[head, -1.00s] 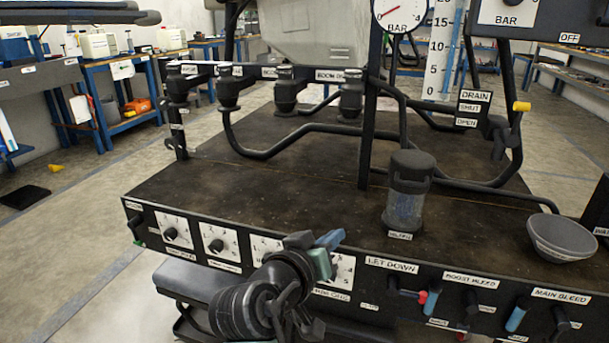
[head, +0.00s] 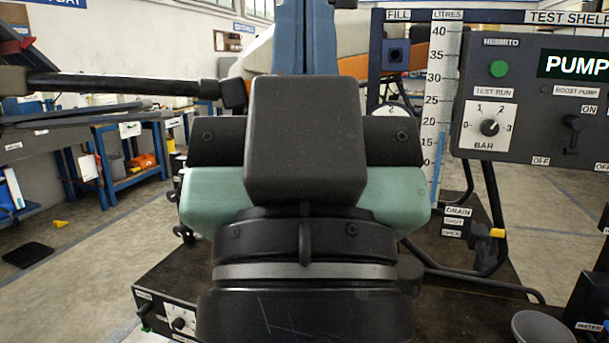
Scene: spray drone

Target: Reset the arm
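My gripper (head: 306,35) is raised close in front of the head camera, at the picture's middle, pointing up. Its two blue fingers stand side by side with only a thin dark line between them, so it looks shut, with nothing seen in it. A black box (head: 305,140) on my wrist hides the finger bases. The teal gripper body (head: 210,200) spreads to both sides behind it. The fingertips run out of the top of the picture.
Behind my arm stands the dark bench (head: 160,290), mostly hidden. At right are the pump panel (head: 540,110), the litre scale (head: 440,90), the yellow-tipped drain lever (head: 488,232) and a grey bowl (head: 542,328). A dark bar (head: 120,85) crosses upper left.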

